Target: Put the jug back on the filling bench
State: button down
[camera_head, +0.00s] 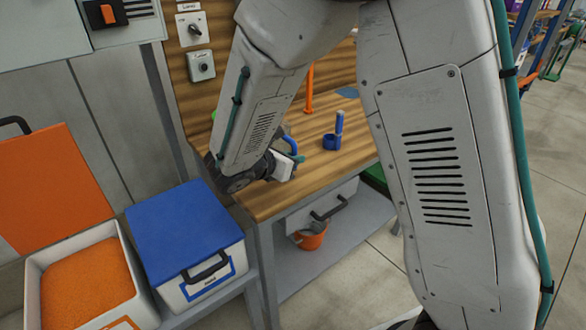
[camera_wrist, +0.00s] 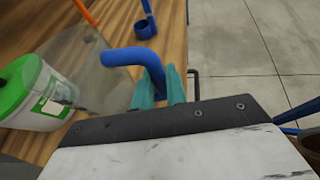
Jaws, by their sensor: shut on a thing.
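The jug (camera_wrist: 92,82) has a clear greyish body and a blue handle. In the wrist view it is at upper left, over the wooden top of the filling bench (camera_wrist: 178,52). My gripper (camera_wrist: 160,86) has teal fingers shut on the blue handle. In the head view my gripper (camera_head: 297,158) is over the near left part of the bench (camera_head: 345,165), with the blue handle (camera_head: 290,144) beside it. My arm hides most of the jug's body there. I cannot tell whether its base touches the bench top.
A white tub with a green lid (camera_wrist: 35,95) stands close beside the jug. A blue measuring scoop (camera_head: 332,140) and an orange upright (camera_head: 309,90) are on the bench. A blue-lidded bin (camera_head: 185,225) and an open bin of orange granules (camera_head: 88,283) stand left. An orange bucket (camera_head: 310,238) sits below.

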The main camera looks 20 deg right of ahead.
jog(key=shift+f, duration=1.7)
jog(key=shift+f, duration=0.1)
jog(key=c, duration=1.4)
grip_release()
